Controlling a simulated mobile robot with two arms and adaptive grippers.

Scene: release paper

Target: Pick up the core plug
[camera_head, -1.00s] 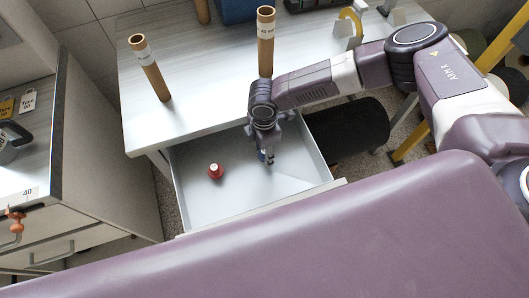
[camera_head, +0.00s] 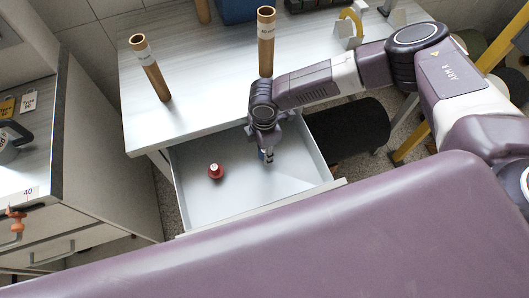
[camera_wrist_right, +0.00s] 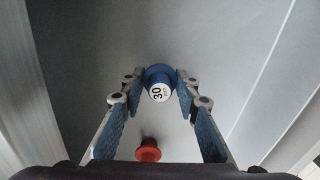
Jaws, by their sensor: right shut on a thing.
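A blue core plug (camera_wrist_right: 159,92) with a white end marked 30 sits between the fingertips of my right gripper (camera_wrist_right: 160,76), which is shut on it. In the head view the right gripper (camera_head: 266,156) points down into the open drawer, and only a bit of blue shows at its fingers. A red core plug (camera_head: 215,171) with a pale top stands in the drawer, to the left of the gripper and apart from it. It also shows in the right wrist view (camera_wrist_right: 148,150), below the blue plug. My left gripper is not in view.
The open drawer (camera_head: 225,208) has low walls around the right gripper. The table (camera_head: 205,88) above it carries cardboard tubes (camera_head: 151,70) (camera_head: 265,45) and a yellow-and-grey holder (camera_head: 350,28).

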